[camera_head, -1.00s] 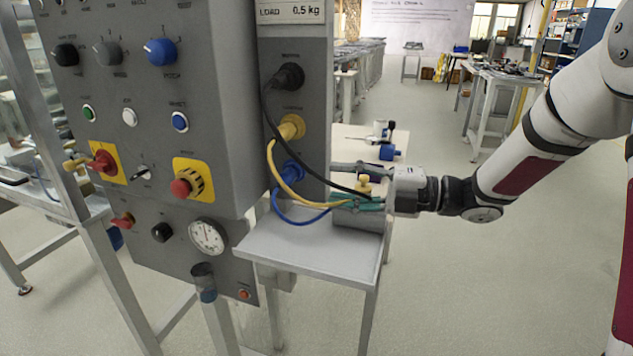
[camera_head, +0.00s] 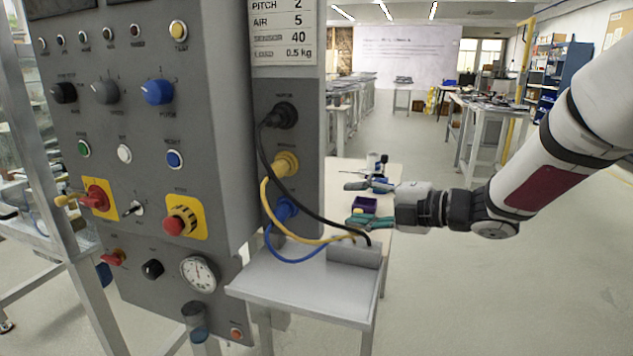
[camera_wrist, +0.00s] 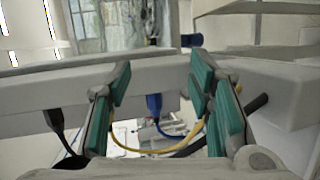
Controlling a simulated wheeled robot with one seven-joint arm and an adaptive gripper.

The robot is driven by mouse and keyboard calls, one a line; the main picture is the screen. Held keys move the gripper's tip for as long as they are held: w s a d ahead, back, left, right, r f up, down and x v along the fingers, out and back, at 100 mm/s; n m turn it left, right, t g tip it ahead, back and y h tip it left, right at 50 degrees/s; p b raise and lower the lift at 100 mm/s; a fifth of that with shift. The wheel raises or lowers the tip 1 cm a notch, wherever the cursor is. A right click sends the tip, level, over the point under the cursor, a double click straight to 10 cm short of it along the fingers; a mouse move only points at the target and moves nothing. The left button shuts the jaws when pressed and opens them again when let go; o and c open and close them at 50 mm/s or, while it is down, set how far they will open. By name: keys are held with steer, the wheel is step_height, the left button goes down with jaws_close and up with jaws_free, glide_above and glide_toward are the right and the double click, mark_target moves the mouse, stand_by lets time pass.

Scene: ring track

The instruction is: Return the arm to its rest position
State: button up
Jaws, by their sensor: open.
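My gripper (camera_head: 358,203) is at the right of the grey control cabinet (camera_head: 150,120), with its green-padded fingers spread apart and pointing left. Nothing is held between them. My arm reaches in from the right, and the wrist is about level. In the wrist view the two green fingers of my gripper (camera_wrist: 160,100) stand well apart. Beyond them hang a yellow cable (camera_wrist: 150,150), a blue plug (camera_wrist: 153,104) and a black plug (camera_wrist: 54,118).
Black (camera_head: 295,205), yellow (camera_head: 265,205) and blue cables (camera_head: 290,258) run from the cabinet's side sockets toward a grey block (camera_head: 356,254) on a small shelf (camera_head: 300,290). Open floor (camera_head: 480,300) lies at the right.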

steer(key=d+r+m+t+h, duration=0.3)
steer(key=d+r+m+h, duration=0.1)
steer(key=d+m+h, duration=0.6)
steer(key=s+d+m+g+h, duration=0.2)
steer(key=s+d+m+h, duration=0.35)
steer(key=s+m, duration=0.35)
steer(key=s+a+f+m+g+y, duration=0.1)
steer(key=s+a+f+m+g, duration=0.15)
steer(key=s, duration=0.85)
steer(key=s+a+f+m+g+y, duration=0.1)
steer(key=s+a+f+m+g, duration=0.2)
steer(key=s, duration=0.8)
steer(key=s+a+f+m+g+y, duration=0.15)
steer(key=s+m+g, duration=0.25)
steer(key=s, duration=0.7)
step_height(320, 180, up, 20)
steer(key=t+p, duration=0.3)
steer(key=p, duration=1.5)
steer(key=shift+w+d+f, duration=0.2)
steer(key=shift+w+d, duration=0.05)
steer(key=shift+w, duration=0.15)
